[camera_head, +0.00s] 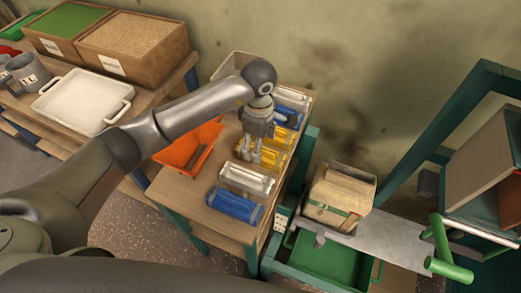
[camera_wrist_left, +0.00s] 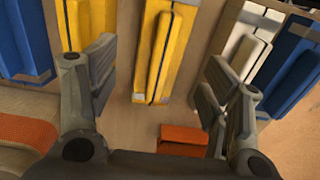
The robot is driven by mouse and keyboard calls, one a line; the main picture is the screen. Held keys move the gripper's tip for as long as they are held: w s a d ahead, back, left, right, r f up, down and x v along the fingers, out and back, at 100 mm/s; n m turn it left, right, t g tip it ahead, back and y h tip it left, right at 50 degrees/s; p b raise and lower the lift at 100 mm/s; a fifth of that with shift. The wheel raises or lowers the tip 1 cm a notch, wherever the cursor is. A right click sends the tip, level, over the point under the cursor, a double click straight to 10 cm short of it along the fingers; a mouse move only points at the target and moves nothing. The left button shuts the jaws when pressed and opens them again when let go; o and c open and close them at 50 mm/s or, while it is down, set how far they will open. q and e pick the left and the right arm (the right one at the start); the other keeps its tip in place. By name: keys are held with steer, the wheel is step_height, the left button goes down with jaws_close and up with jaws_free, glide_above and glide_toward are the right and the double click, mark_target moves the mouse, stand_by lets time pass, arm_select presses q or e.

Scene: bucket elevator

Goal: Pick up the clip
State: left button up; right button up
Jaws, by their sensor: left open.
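Several long clips in white, yellow and blue lie in a row on a small wooden table (camera_head: 220,224). In the head view a white clip (camera_head: 246,179) and a blue clip (camera_head: 233,205) lie in front of my left gripper (camera_head: 254,158). A yellow clip (camera_head: 272,157) is partly hidden behind its fingers. In the left wrist view my left gripper (camera_wrist_left: 160,78) is open, with a yellow clip (camera_wrist_left: 163,50) lying beyond and between the fingers. Nothing is held. My right gripper is in neither view.
An orange bin (camera_head: 188,149) stands left of the clips. A white tray (camera_head: 82,101) and wooden boxes (camera_head: 133,47) stand on the left bench. A green frame (camera_head: 438,128) and a box with a green strap (camera_head: 338,197) are at the right. A stained wall is behind.

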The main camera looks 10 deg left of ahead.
arm_select(q)
step_height(320, 180, down, 4)
steer(key=shift+f+p, duration=0.1)
steer(key=shift+p, duration=0.35)
steer(key=c, duration=1.1)
steer(key=shift+r, duration=0.2)
